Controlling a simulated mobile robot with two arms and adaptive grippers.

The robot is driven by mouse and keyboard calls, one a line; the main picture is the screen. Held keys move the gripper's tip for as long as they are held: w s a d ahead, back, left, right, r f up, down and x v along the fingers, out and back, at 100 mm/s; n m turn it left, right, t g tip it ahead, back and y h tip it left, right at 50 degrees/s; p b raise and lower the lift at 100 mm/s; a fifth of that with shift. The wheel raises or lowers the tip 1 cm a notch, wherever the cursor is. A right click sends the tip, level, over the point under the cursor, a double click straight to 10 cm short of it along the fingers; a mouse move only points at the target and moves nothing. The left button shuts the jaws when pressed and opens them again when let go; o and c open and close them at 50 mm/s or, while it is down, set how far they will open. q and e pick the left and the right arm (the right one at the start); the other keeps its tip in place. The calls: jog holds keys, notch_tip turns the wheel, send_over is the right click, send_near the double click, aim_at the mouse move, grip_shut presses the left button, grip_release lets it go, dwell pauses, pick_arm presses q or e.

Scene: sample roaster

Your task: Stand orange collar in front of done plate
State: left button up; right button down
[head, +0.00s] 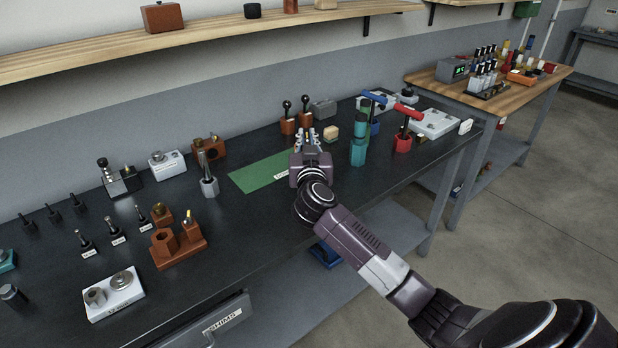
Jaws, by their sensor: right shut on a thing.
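A flat green plate (252,177) with a small white label lies on the dark bench, left of my right gripper; I take it as the done plate, but the label is too small to read. My right gripper (309,134) is low over the bench by the plate's right end, pointing away toward the wall. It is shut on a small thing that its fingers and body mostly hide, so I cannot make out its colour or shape. I cannot pick out an orange collar with certainty. My left gripper is not in view.
A pale block (331,132) stands just right of the gripper, with a teal tool (358,150) and a red-based one (403,140) beyond. Brown blocks with black knobs (288,124) stand behind. A grey post (209,186) stands left of the plate. The bench's front middle is clear.

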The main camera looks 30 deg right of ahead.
notch_tip(320, 180, down, 6)
jog(key=shift+r+b, duration=0.1)
jog(key=shift+b, duration=0.55)
jog(key=shift+f, duration=0.55)
jog(key=shift+f+b, duration=0.3)
jog(key=shift+f, duration=0.05)
notch_tip(320, 180, down, 4)
jog(key=shift+r+b, duration=0.25)
jog(key=shift+b, duration=0.4)
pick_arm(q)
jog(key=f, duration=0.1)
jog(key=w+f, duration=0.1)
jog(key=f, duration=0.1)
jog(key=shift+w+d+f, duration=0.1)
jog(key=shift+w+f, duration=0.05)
pick_arm(e)
jog(key=shift+w, duration=0.1)
